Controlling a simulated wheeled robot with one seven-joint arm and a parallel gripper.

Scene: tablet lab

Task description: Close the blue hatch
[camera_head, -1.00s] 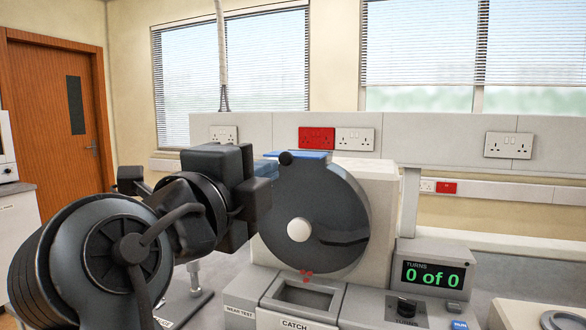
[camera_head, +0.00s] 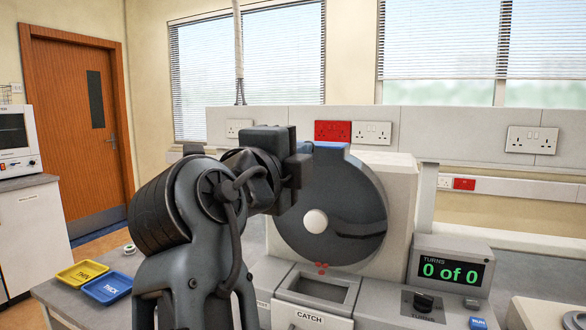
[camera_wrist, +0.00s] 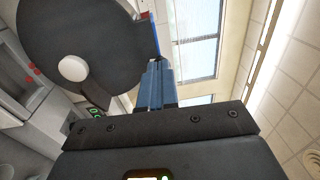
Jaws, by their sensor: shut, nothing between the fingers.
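The blue hatch (camera_head: 332,147) sits at the top rim of a dark grey drum (camera_head: 350,190). In the wrist view the hatch shows as a thin blue strip (camera_wrist: 155,38) along the drum's edge. How far it stands open is hard to tell. My gripper (camera_head: 298,165) is in front of the drum's upper left, with its fingertips hidden in the head view. In the wrist view its blue-grey fingers (camera_wrist: 157,68) are together and empty. Their tips appear close to one end of the blue strip; whether they touch it is unclear.
Below the drum are a catch tray (camera_head: 315,290) and a dark knob (camera_head: 423,302). A display (camera_head: 450,270) reading "0 of 0" stands at right. Yellow (camera_head: 82,272) and blue (camera_head: 106,288) trays lie at the bench's left. A socket panel (camera_head: 450,133) runs behind.

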